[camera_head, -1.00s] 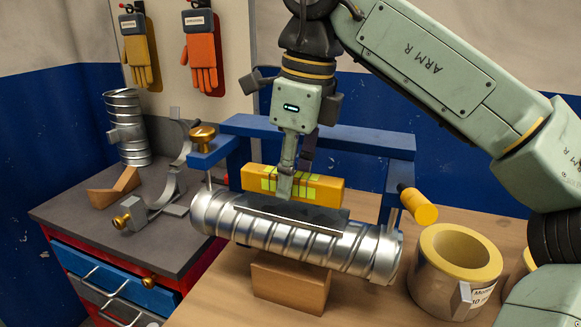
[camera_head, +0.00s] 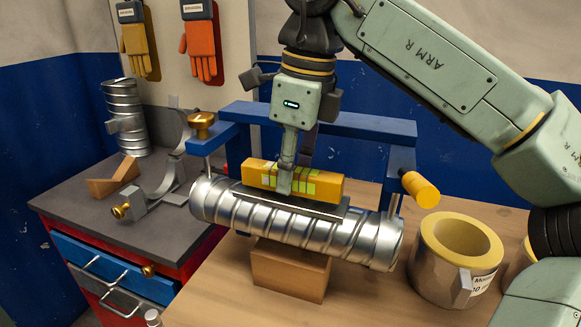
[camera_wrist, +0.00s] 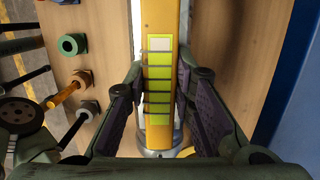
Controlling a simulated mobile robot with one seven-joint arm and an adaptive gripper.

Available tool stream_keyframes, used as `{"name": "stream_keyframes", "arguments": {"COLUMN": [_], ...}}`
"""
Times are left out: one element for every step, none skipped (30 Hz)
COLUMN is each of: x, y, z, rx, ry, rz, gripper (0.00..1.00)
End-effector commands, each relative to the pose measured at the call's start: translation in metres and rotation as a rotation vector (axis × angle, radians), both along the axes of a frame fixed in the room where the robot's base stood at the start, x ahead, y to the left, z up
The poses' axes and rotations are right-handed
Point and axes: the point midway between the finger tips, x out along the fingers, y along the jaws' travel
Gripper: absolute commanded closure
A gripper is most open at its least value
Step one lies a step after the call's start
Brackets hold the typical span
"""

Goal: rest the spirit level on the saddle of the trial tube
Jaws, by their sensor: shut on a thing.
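The spirit level (camera_head: 325,188) is a yellow bar with bright lime windows. My gripper (camera_head: 285,188) is shut on its middle, with one finger on each side, as the wrist view (camera_wrist: 160,85) also shows. The level lies lengthwise along the trial tube (camera_head: 270,222), a shiny spiral metal duct. It is directly over the saddle (camera_head: 310,209), a dark flat plate on top of the tube. The level's underside is at or just above the plate; I cannot tell whether they touch.
A wooden block (camera_head: 290,272) stands under the tube. A blue frame (camera_head: 330,121) stands behind it, with a yellow knob (camera_head: 421,191) at right. A thick yellow-lined ring (camera_head: 450,270) stands right. A grey cabinet top (camera_head: 80,215) with clamp parts lies left.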

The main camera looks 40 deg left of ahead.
Motion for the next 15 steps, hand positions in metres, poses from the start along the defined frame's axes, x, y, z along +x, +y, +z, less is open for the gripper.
{"name": "stream_keyframes", "arguments": {"x": [0.0001,0.0001,0.0001,0.0001,0.0001,0.0001,0.0001,0.0001,0.0001,0.0001,0.0001,0.0001,0.0001,0.0001,0.0001], "y": [0.0,0.0,0.0,0.0,0.0,0.0,0.0,0.0,0.0,0.0,0.0001,0.0001,0.0,0.0,0.0], "z": [-0.0012,-0.0016,-0.0022,-0.0027,-0.0031,-0.0037,-0.0043,-0.0047,-0.0053,-0.0057,-0.005,-0.0049,-0.0049,-0.0049,-0.0049], "rx": [0.0,0.0,0.0,0.0,0.0,0.0,0.0,0.0,0.0,0.0,0.0,0.0,0.0,0.0,0.0], "ry": [0.0,0.0,0.0,0.0,0.0,0.0,0.0,0.0,0.0,0.0,0.0,0.0,0.0,0.0,0.0], "rz": [0.0,0.0,0.0,0.0,0.0,0.0,0.0,0.0,0.0,0.0,0.0,0.0,0.0,0.0,0.0], "gripper": [1.0,1.0,1.0,1.0,1.0,1.0,1.0,1.0,1.0,1.0,0.75,0.73,0.71,0.69,0.66]}}
